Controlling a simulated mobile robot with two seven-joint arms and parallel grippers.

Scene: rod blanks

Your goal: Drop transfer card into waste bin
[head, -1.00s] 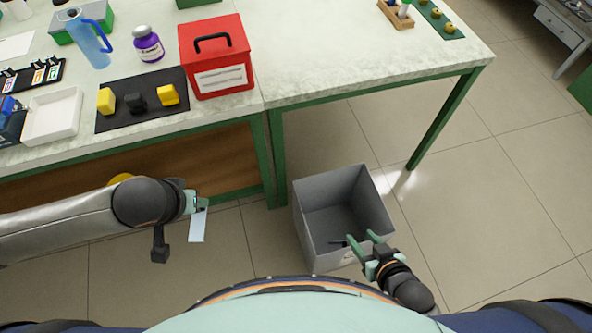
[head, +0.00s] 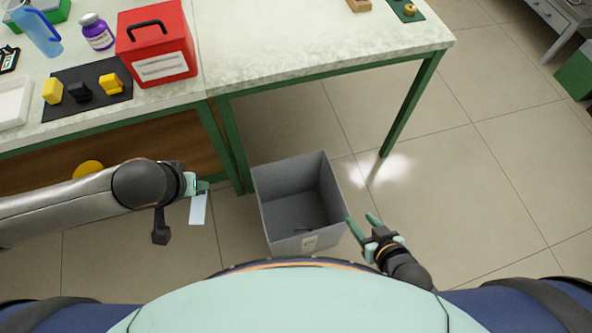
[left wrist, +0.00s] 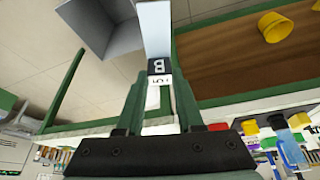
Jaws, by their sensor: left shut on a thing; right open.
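The transfer card (head: 198,208) is a thin pale strip hanging down from my left gripper (head: 197,187), which is shut on it. In the left wrist view the card (left wrist: 155,35) stands out between the fingertips (left wrist: 155,85), with a dark block and printed characters at its held end. The waste bin (head: 296,240) is a grey, open-topped box on the floor, to the right of the card. The bin also shows in the left wrist view (left wrist: 100,28). My right gripper (head: 360,229) is open and empty, just right of the bin.
A green-framed bench (head: 310,50) stands behind the bin, with a red box (head: 156,45) and a dark mat (head: 70,112) holding yellow and black blocks. A yellow bucket (head: 88,170) is under the bench. Tiled floor right of the bin is clear.

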